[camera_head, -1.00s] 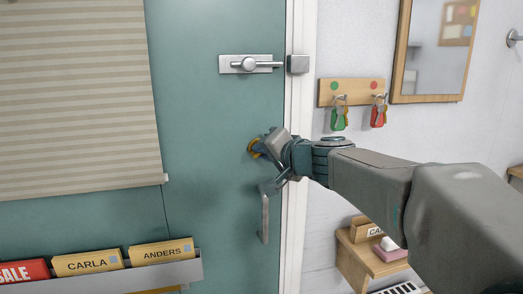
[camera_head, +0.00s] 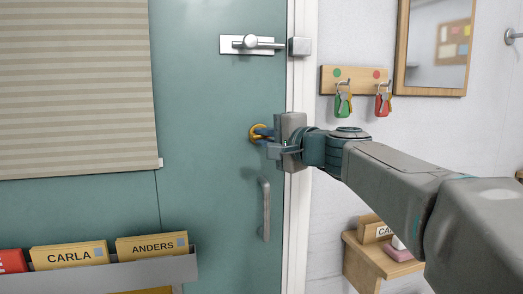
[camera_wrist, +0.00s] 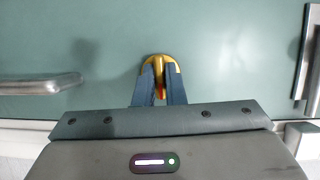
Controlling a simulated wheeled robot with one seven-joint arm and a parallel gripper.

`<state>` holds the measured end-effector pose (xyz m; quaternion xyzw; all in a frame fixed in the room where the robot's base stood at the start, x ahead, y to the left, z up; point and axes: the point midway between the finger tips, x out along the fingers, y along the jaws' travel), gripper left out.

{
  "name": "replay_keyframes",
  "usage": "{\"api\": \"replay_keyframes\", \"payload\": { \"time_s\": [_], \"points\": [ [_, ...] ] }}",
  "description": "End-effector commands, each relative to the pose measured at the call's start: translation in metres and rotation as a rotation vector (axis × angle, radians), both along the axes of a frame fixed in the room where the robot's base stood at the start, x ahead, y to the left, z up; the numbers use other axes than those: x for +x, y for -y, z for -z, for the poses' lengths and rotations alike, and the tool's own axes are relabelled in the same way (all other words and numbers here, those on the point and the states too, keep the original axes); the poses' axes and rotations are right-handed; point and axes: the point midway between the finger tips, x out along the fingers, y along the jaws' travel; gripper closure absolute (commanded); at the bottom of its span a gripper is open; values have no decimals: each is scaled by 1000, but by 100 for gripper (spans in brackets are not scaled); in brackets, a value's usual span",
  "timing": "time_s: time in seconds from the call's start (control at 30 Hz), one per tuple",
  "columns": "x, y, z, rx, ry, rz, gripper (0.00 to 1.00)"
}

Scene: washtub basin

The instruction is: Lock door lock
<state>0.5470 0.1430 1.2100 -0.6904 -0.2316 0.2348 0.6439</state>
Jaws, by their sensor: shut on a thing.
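The door lock (camera_head: 256,134) is a round yellow-gold piece on the green door (camera_head: 205,100), above the vertical grey handle (camera_head: 265,210). My gripper (camera_head: 264,134) reaches it from the right. In the wrist view the gold lock (camera_wrist: 148,63) sits at the centre, and my gripper's two blue fingers (camera_wrist: 159,90) are shut on its raised middle part. A small red spot shows between the fingers. The fingers hide part of the lock.
A silver sliding bolt (camera_head: 250,43) is above the lock, with its catch (camera_head: 299,46) on the white frame. A key rack (camera_head: 355,78) with green and red keys hangs right of the frame. A file holder (camera_head: 115,270) is low on the door.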

Motion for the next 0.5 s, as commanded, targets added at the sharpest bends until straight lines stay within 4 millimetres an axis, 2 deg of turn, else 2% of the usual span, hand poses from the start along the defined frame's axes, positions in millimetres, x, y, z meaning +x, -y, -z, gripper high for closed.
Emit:
{"api": "replay_keyframes", "payload": {
  "time_s": [0.5],
  "points": [
    [-1,1,-6,84,-14,2,100]
  ]
}}
